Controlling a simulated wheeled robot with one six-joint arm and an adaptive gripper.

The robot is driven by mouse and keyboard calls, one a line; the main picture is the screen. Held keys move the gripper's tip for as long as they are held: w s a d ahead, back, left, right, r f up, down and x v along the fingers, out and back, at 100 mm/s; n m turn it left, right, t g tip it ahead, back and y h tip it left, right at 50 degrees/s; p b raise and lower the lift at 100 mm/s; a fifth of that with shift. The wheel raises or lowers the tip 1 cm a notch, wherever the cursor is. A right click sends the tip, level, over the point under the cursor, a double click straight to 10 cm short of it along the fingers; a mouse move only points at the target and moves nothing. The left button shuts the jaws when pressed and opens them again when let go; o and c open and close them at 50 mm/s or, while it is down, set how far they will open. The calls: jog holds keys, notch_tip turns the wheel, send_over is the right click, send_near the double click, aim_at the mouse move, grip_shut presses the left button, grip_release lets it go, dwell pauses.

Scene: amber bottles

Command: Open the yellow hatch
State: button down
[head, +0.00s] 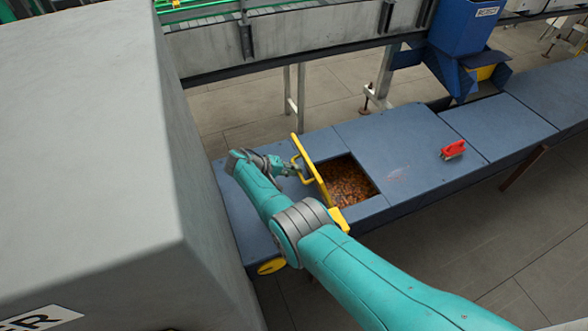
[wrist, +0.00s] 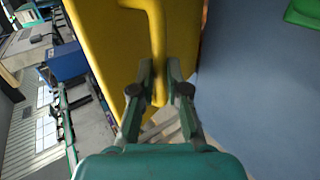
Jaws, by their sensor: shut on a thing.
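The yellow hatch (head: 312,172) stands raised on edge at the left side of a square opening (head: 347,180) in the blue bench top. Many small brown-amber pieces show inside the opening. The hatch's yellow handle (head: 302,168) is on its left face, towards my gripper (head: 296,170). In the wrist view the hatch (wrist: 105,45) fills the upper middle, and its handle (wrist: 157,35) runs down between the fingers of my gripper (wrist: 160,88). The fingers are closed around the handle's lower part. My arm hides part of the bench in front of the hatch.
The blue bench (head: 395,140) runs to the right, with a red object (head: 452,149) on it. A large grey box (head: 85,130) blocks the left side. A blue machine (head: 462,35) and a conveyor stand behind. The bench top right of the opening is mostly clear.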

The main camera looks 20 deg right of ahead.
jog(key=shift+s+d+f, duration=0.3)
jog(key=shift+s+f, duration=0.15)
jog(key=shift+f, duration=0.3)
jog(key=c, duration=1.2)
grip_release()
jog(key=shift+w+r, duration=0.1)
jog(key=shift+w, duration=0.05)
jog(key=shift+a+r, duration=0.1)
jog(key=shift+r, duration=0.05)
jog(key=shift+r, duration=4.85)
